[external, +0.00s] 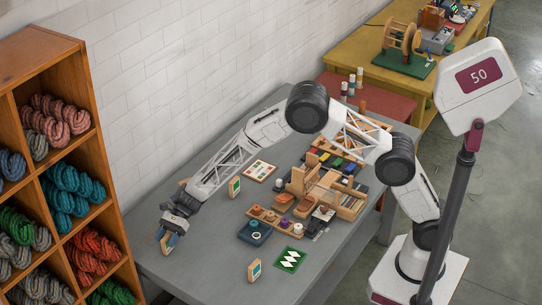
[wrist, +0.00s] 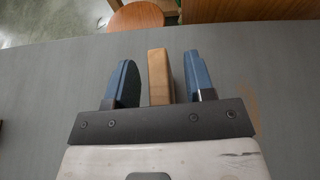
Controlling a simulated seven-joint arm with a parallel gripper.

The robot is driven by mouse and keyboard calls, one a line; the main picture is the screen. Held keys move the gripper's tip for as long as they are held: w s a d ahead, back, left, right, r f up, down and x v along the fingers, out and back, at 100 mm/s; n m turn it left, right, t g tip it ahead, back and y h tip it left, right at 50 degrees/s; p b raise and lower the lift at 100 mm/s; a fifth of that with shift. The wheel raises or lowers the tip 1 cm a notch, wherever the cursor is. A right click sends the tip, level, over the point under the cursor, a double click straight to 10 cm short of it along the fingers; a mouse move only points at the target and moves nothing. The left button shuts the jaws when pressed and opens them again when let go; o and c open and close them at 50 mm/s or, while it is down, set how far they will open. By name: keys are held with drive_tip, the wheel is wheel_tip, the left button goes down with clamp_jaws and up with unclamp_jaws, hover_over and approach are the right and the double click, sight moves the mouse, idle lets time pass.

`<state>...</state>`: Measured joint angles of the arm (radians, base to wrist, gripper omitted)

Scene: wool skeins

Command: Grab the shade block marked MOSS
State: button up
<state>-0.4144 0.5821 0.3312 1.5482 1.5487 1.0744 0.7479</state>
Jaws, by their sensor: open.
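My gripper (external: 168,240) is low over the left end of the grey table in the external view. In the wrist view my gripper (wrist: 163,75) is open, its two blue fingers pointing away from the camera. An upright wooden block (wrist: 159,75) stands between the fingers, with a gap visible on each side. In the external view this block (external: 163,244) is partly hidden by the gripper. Two similar blocks with green or teal faces stand on the table, one near the middle (external: 235,187) and one at the front edge (external: 254,271). I cannot read any MOSS lettering.
Wooden trays and holders (external: 325,190) crowd the right half of the grey table (external: 205,262). A blue dish (external: 255,232) and a green patterned card (external: 290,259) lie nearer the front. A shelf of wool skeins (external: 75,180) stands left. The table around my gripper is mostly clear.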

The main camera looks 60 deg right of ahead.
drive_tip(key=shift+c, duration=0.2)
clamp_jaws()
idle(0.3)
drive_tip(key=shift+r, duration=0.7)
wheel_tip(320, 180, up, 2)
drive_tip(key=shift+r, duration=0.1)
drive_tip(key=s+d+r, duration=0.1)
drive_tip(key=s+d, duration=0.7)
drive_tip(key=s, duration=0.5)
drive_tip(key=shift+s+d+r, duration=0.15)
drive_tip(key=shift+s+d, duration=0.15)
